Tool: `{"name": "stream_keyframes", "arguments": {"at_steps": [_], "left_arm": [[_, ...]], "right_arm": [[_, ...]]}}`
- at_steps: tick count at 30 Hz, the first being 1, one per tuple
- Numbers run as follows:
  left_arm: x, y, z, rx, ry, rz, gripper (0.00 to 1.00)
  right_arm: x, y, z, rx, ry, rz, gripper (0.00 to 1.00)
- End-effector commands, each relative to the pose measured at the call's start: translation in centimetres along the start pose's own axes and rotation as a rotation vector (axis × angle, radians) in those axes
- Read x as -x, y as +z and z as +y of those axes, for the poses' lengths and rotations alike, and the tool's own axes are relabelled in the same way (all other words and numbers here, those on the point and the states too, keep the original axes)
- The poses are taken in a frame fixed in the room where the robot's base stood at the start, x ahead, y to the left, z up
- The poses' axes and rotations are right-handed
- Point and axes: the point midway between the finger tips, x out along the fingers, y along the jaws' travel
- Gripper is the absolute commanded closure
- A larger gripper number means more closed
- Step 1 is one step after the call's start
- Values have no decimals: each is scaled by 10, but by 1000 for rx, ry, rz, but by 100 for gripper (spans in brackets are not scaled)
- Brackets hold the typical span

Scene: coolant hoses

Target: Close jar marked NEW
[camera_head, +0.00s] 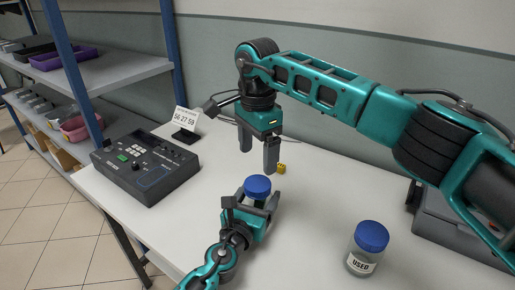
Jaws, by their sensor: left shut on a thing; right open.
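A jar with a blue lid (257,186) stands near the middle of the table, held by my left gripper (252,201). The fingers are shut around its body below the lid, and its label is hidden. I cannot tell how tight the lid is. My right gripper (259,160) is open and empty, pointing down just above and behind that lid, apart from it. A second jar (366,249), clear with a blue lid and marked USED, stands upright at the front right, away from both grippers. No NEW label is readable.
A black control box (145,165) sits at the table's left, with a number card (186,119) behind it. A small yellow block (281,168) lies beside the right gripper. A grey case (455,228) is at the right. Shelves (100,72) with bins stand at the left.

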Motion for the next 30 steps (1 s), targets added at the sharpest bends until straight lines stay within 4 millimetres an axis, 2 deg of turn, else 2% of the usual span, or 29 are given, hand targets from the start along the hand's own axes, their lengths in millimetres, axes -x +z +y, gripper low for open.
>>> {"name": "stream_keyframes", "arguments": {"at_steps": [9,15,27,30], "left_arm": [[1,-3,0,0,-1,5,100],[1,-3,0,0,-1,5,100],[1,-3,0,0,-1,5,100],[1,-3,0,0,-1,5,100]], "right_arm": [[-47,0,1,-1,4,-2,14],[-70,0,0,-1,2,-2,14],[-77,0,0,-1,0,0,14],[-77,0,0,-1,0,0,22]]}}
